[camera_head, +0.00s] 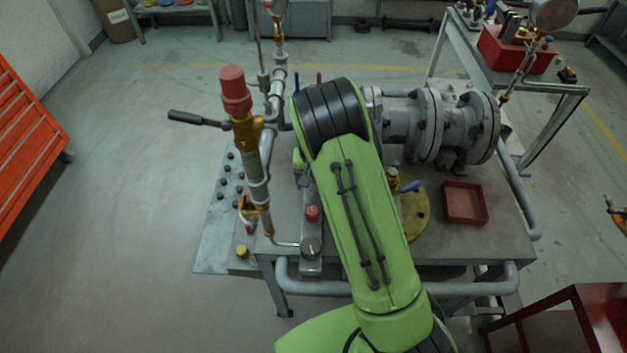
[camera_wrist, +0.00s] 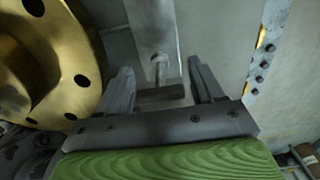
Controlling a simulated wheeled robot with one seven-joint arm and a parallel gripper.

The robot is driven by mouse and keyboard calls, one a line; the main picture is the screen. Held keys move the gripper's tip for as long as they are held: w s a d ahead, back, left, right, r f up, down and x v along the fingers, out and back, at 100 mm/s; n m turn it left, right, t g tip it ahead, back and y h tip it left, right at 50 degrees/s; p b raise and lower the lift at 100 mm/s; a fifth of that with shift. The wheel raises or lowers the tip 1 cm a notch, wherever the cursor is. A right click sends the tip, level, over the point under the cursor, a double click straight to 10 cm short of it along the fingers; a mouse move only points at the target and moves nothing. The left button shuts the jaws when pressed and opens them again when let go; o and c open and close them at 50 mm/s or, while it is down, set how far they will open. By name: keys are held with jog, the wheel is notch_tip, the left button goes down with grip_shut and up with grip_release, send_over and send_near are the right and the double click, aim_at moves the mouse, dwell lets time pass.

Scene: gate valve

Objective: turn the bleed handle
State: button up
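My gripper (camera_wrist: 158,76) is open in the wrist view, its two grey fingers spread apart. A small dark crossbar on a short grey stem (camera_wrist: 160,93) shows in the gap between the fingers; it may be the bleed handle, but I cannot tell for sure or how deep it sits. In the head view my green arm hides my gripper and what is in front of it. A black lever (camera_head: 195,119) sticks out left from a brass valve with a red cap (camera_head: 234,90). A small blue handle (camera_head: 408,187) shows just right of my arm.
A large brass flange (camera_wrist: 75,50) with holes is close to the left finger in the wrist view. Grey flanged pipework (camera_head: 440,125) stands on the bench (camera_head: 465,240), with a red tray (camera_head: 465,203) at right. Open floor lies left of the bench.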

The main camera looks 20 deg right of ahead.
jog(key=c, duration=0.9)
jog(key=shift+n, duration=0.3)
jog(key=n, duration=0.3)
jog(key=shift+n, duration=0.4)
jog(key=n, duration=0.4)
jog(key=shift+w+n+b, duration=0.1)
jog(key=shift+n+b, duration=0.2)
jog(key=shift+b, duration=0.1)
jog(key=n, duration=0.4)
jog(key=shift+n+b, duration=0.35)
jog(key=shift+n, duration=1.45)
